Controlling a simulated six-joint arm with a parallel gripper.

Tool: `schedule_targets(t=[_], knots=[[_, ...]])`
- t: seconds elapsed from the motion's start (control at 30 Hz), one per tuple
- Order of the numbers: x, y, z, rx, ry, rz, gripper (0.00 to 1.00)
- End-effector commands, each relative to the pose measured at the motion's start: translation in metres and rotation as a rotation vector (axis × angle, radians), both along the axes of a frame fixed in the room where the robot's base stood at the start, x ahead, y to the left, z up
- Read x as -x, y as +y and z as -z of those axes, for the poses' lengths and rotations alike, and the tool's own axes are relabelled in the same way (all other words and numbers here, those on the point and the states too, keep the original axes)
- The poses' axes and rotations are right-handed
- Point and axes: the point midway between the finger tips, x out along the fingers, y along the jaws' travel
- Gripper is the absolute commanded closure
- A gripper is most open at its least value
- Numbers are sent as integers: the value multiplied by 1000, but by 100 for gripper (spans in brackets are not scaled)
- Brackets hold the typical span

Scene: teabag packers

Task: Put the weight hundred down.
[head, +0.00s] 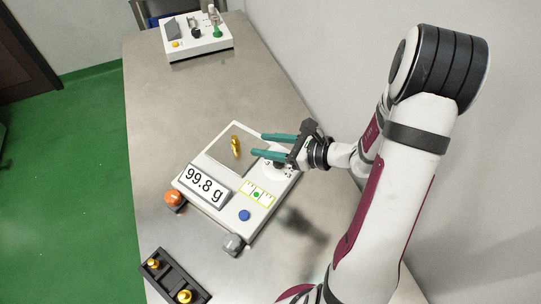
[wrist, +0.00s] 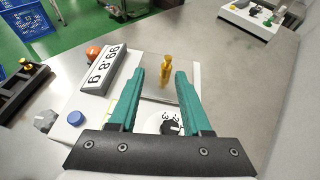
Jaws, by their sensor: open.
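A small brass weight (head: 236,146) stands upright on the pan (head: 222,157) of the white scale (head: 212,222). The scale's display (head: 204,183) reads 99.8 g. My gripper (head: 258,145) is open, its two teal fingers to the right of the weight and pointing at it. In the wrist view the brass weight (wrist: 166,70) stands just beyond and between the open fingertips (wrist: 160,73), apart from both. Nothing is held.
A dark weight holder (head: 172,278) with two brass weights is at the front left. An orange knob (head: 174,198) and a grey knob (head: 233,243) sit at the scale's corners. A white device (head: 197,42) stands at the far end. The table between is clear.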

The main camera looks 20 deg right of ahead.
Motion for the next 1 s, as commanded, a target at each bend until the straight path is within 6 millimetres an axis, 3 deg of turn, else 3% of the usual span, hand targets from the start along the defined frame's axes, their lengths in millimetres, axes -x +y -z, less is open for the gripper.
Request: schedule_targets(t=[0.07,0.17,0.2,0.3,0.4,0.5,0.6,1.0], knots=[[14,38,-26,74,-41,-188,52],[74,109,-65,271,-115,-622,52],[106,128,-73,376,-142,-807,52],[181,139,-81,670,-199,-1209,52],[224,117,-81,954,-239,-1473,52],[239,96,-83,1138,-259,-1597,52],[242,87,-83,1208,-262,-1636,52],[242,87,-83,1207,-260,-1635,52]])
